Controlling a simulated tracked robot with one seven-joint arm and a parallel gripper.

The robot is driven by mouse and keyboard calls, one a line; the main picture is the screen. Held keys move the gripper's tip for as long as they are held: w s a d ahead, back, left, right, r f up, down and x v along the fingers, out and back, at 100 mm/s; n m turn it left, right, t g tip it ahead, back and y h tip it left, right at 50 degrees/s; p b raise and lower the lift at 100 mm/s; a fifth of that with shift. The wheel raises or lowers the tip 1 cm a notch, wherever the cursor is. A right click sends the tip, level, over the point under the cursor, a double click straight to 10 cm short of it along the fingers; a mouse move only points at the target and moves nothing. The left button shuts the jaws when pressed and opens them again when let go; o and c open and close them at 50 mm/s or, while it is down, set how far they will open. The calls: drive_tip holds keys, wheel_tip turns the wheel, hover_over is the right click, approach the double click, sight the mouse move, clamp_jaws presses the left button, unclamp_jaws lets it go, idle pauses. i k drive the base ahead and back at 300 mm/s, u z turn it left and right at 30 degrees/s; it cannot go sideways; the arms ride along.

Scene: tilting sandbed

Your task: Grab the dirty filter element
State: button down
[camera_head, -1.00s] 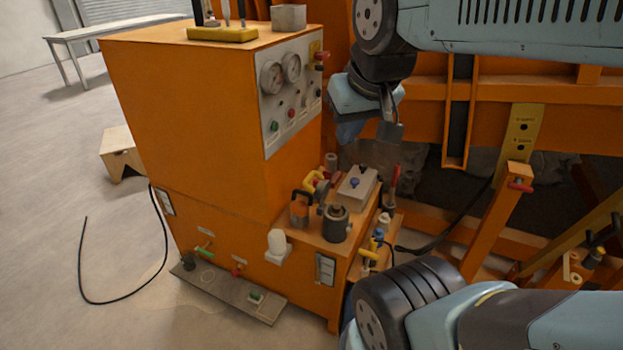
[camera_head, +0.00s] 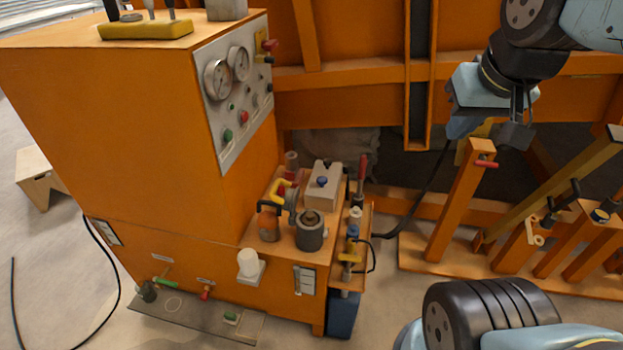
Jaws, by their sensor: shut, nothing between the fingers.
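No part here is clearly marked as the dirty filter element. On the shelf of the orange cabinet, a dark grey cylindrical housing (camera_head: 310,236) stands upright with a brownish part at its top; I cannot tell whether a filter element sits in it. A white cylinder (camera_head: 248,262) stands on a small bracket at the cabinet's front, left of and below the housing. My gripper (camera_head: 462,128) hangs at the upper right, pointing down. It is shut and empty, well apart from the housing, to its right and higher in the picture.
The orange cabinet (camera_head: 130,130) with gauges fills the left. Beside the housing are an orange-brown canister (camera_head: 268,222) and a grey box (camera_head: 324,185). Yellow and red-handled parts crowd the shelf. Orange beams (camera_head: 455,205) stand at right. A cable (camera_head: 412,220) runs behind.

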sight(310, 219)
drive_tip(key=u, duration=0.85)
drive_tip(key=i, duration=0.1)
drive_tip(key=z, duration=2.25)
drive_tip(key=k, duration=1.45)
drive_tip(key=u, duration=1.3)
drive_tip(key=i, duration=1)
drive_tip(key=u, duration=0.15)
